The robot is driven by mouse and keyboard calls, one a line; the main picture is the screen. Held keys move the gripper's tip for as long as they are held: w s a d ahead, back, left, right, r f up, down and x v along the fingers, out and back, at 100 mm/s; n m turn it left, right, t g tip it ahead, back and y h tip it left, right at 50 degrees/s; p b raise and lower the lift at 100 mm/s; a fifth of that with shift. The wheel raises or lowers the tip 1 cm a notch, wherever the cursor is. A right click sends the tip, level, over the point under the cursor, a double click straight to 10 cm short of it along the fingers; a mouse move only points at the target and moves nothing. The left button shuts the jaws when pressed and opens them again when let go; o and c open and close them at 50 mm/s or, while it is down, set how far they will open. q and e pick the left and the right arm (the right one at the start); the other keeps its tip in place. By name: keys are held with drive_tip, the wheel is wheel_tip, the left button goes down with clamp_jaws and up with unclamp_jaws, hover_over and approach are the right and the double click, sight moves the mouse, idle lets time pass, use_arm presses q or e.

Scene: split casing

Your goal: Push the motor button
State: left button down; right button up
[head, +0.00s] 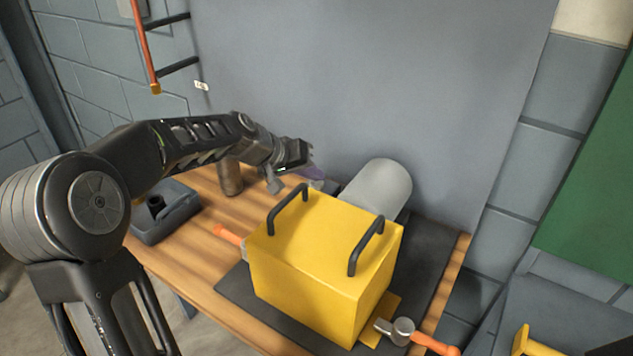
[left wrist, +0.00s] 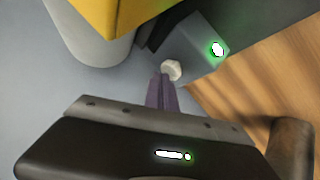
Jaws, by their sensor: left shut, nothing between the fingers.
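The yellow casing (head: 325,245) with two black handles stands on a dark mat (head: 235,290) on the wooden table. The grey motor cylinder (head: 378,187) lies behind it and also shows in the left wrist view (left wrist: 90,45). In the left wrist view, a pale faceted button (left wrist: 171,70) sits on a small grey box (left wrist: 195,45) with a lit, green-edged lamp (left wrist: 217,49). My left gripper (left wrist: 163,82) is shut and empty, its purple fingertips at the button; contact cannot be told. In the head view the left gripper (head: 316,173) is behind the casing. The right gripper is not seen.
A blue-grey tray (head: 178,228) holding a dark part and a brown can (head: 230,178) stand on the table's left. An orange handle (head: 228,234) lies left of the casing. A grey wall panel (head: 370,80) rises behind.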

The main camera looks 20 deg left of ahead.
sight(313, 184)
use_arm(q)
drive_tip(key=shift+f, duration=0.15)
drive_tip(key=shift+r+p, duration=0.35)
drive_tip(key=shift+r, duration=0.4)
wheel_tip(313, 184, up, 6)
drive_tip(key=p, duration=0.4)
idle(0.3)
drive_tip(key=c, duration=2.1)
unclamp_jaws()
